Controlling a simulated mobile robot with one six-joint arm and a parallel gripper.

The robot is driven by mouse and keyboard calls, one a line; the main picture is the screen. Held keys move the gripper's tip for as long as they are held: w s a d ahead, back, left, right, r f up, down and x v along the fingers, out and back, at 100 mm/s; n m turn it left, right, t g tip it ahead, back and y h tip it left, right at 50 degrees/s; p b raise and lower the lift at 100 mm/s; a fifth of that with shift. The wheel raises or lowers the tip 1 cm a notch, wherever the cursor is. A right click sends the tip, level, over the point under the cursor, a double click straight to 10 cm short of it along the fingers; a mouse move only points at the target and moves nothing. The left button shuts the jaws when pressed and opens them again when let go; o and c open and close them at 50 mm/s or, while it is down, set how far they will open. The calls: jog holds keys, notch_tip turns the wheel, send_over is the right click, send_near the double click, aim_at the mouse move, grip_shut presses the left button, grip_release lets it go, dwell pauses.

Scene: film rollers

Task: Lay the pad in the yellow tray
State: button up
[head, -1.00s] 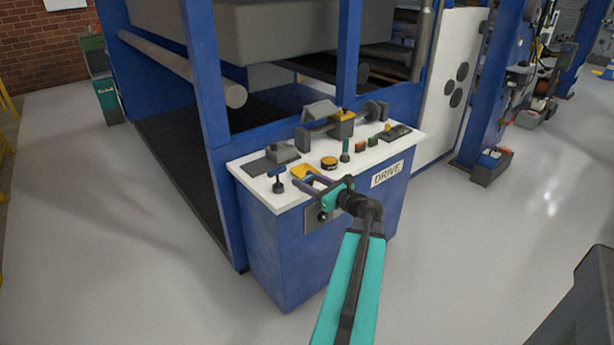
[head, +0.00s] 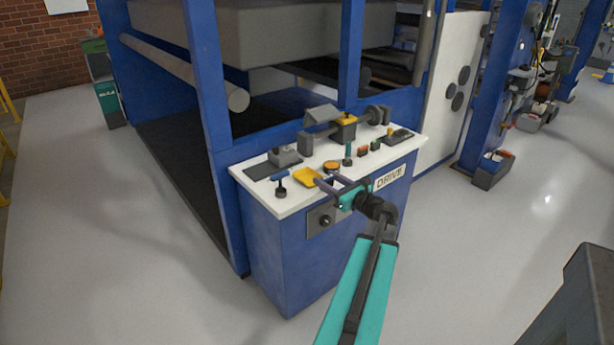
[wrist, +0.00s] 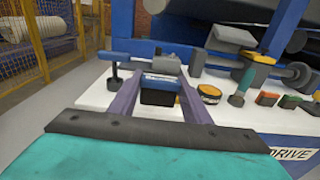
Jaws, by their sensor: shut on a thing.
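The yellow tray (head: 304,178) sits near the front edge of the white console top in the head view. My gripper (head: 326,181) is just right of the tray, its fingers pointing left over the console's front edge. In the wrist view my gripper (wrist: 160,86) is shut on a small dark block with a blue-grey top, which I take as the pad (wrist: 158,97). The head view does not show the pad clearly. I cannot make out the tray in the wrist view. I cannot tell the pad's height above the console.
A black knob (head: 281,188) stands left of the tray, and a grey device (head: 286,155) lies behind it. Blue machine posts rise behind the console. The floor in front is clear.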

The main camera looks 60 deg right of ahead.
jog(key=p, duration=0.2)
send_over(308, 179)
jog(key=shift+a+f, duration=0.1)
jog(key=shift+f, duration=0.6)
jog(key=shift+f, duration=0.1)
jog(key=shift+f, duration=1.65)
jog(key=shift+f, duration=0.15)
jog(key=o, duration=1.1)
jog(key=shift+r, duration=0.2)
jog(key=b+v, duration=0.1)
jog(key=v, duration=1.1)
